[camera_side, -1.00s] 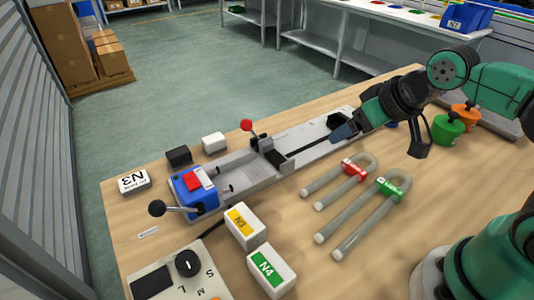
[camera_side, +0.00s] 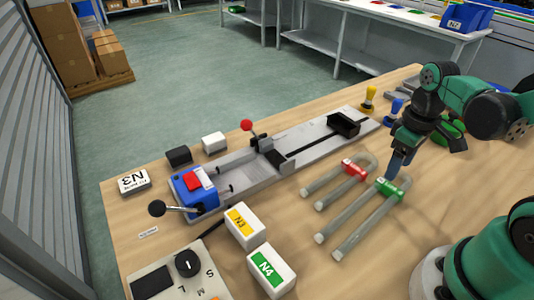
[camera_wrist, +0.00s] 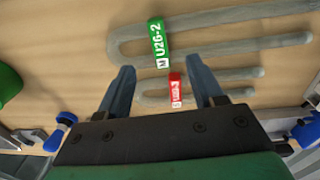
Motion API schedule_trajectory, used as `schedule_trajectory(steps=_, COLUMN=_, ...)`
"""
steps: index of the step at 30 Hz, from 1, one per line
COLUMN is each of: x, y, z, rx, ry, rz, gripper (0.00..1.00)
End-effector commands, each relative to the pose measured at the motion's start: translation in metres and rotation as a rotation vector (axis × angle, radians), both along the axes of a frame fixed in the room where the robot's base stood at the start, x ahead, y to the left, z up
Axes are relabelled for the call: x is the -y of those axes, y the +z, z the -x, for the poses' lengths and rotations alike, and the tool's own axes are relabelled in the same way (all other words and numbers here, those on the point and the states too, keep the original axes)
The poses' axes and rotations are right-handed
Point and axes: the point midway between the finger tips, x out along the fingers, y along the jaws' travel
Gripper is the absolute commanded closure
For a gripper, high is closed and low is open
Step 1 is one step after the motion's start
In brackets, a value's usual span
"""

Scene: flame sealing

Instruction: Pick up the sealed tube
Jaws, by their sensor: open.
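Two U-shaped grey tubes lie side by side on the wooden table. One has a red tag (camera_side: 355,169), and the longer one (camera_side: 358,231) has a green tag (camera_side: 390,189). I cannot tell from their looks which is sealed. My gripper (camera_side: 395,170) points down above the tubes, near their bent ends and the green tag. In the wrist view my gripper (camera_wrist: 160,68) is open, with the red tag (camera_wrist: 175,90) seen between its fingers and the green tag (camera_wrist: 157,42) beyond the fingertips. Nothing is held.
A long metal rail fixture (camera_side: 310,141) with a blue end unit (camera_side: 193,192) and a red-knobbed lever (camera_side: 247,125) lies left of the tubes. Yellow (camera_side: 369,98) and blue (camera_side: 394,108) stamp-like items stand behind.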

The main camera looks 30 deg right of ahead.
Motion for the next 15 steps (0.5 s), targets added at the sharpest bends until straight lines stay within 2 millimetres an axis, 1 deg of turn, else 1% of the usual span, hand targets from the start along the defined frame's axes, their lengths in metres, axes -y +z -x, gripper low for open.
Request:
schedule_trajectory(steps=5, x=0.001, y=-0.009, z=0.0, rx=-0.006, ry=0.002, rz=-0.002, gripper=0.39)
schedule_trajectory(steps=15, x=0.001, y=-0.041, z=0.0, rx=-0.004, ry=0.001, rz=-0.002, gripper=0.39)
